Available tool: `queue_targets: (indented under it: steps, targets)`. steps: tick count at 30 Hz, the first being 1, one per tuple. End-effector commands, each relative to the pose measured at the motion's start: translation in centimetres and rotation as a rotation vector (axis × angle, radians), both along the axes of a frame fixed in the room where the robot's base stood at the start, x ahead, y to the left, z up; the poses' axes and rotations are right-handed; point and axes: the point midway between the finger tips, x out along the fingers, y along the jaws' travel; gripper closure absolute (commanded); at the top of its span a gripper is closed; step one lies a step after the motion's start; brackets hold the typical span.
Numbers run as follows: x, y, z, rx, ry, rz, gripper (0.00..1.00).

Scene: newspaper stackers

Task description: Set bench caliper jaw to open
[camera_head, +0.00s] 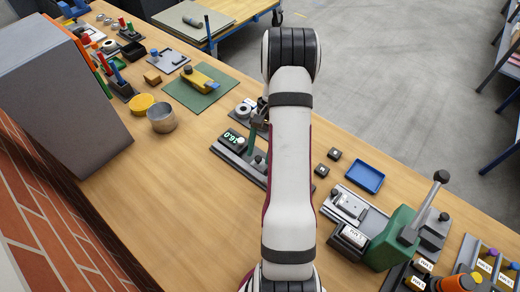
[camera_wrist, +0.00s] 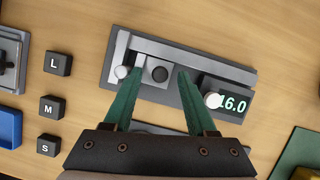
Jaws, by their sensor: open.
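The bench caliper (camera_wrist: 215,67) is a dark grey base with a pale rail, white round knobs and a black display with green digits ending in 6.0. Its left part has a light grey jaw block and a dark round knob (camera_wrist: 159,74). My gripper (camera_wrist: 159,71) is open over the caliper, its two green fingers apart on either side of the dark knob. Nothing is visibly held, and I cannot tell whether the fingers touch the caliper. In the head view the caliper (camera_head: 226,152) is partly hidden behind my arm, with one green finger (camera_head: 252,138) showing.
Dark blocks marked L (camera_wrist: 58,63), M (camera_wrist: 52,107) and S (camera_wrist: 48,145) lie left of the caliper. A blue tray (camera_head: 365,177) and a green device (camera_head: 392,240) stand right of my arm. Bare bench lies front left.

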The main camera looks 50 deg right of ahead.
Motion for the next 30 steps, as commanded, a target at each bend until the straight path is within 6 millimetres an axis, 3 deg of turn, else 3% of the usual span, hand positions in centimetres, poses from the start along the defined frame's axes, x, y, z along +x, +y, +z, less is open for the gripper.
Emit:
queue_targets:
  steps: [3,12,30]
  targets:
    - [0.0,-0.01,0.03,0.0,0.0,0.0,0.45]
    - [0.01,-0.03,0.05,0.0,0.0,0.001,0.99]
    - [0.02,-0.06,0.09,-0.001,0.0,0.0,1.0]
